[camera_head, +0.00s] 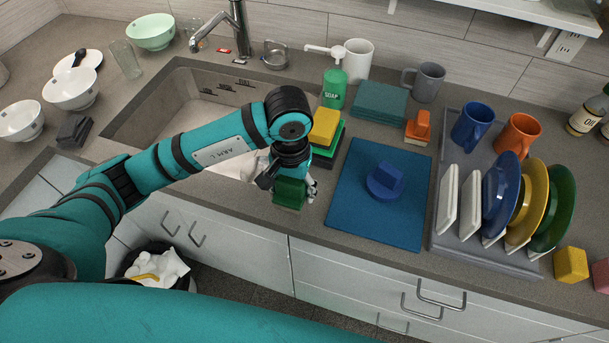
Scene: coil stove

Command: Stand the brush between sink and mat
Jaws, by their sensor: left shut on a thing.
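My left gripper (291,179) points down at the front of the counter, between the sink (150,105) and the blue mat (357,218). It is shut on a dark green block-shaped thing (290,195), which seems to be the brush. Its upper part is hidden by the fingers, and I cannot tell whether its underside touches the counter. A blue round thing with a block-like top (386,180) lies on the mat. My forearm covers part of the sink. My right gripper is not in view.
A stack with a yellow sponge (324,126) stands just behind the gripper. A green soap bottle (335,88), folded teal cloths (380,101) and an orange block-like thing (418,127) stand behind the mat. A grey rack (447,239) with plates and mugs is on the right.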

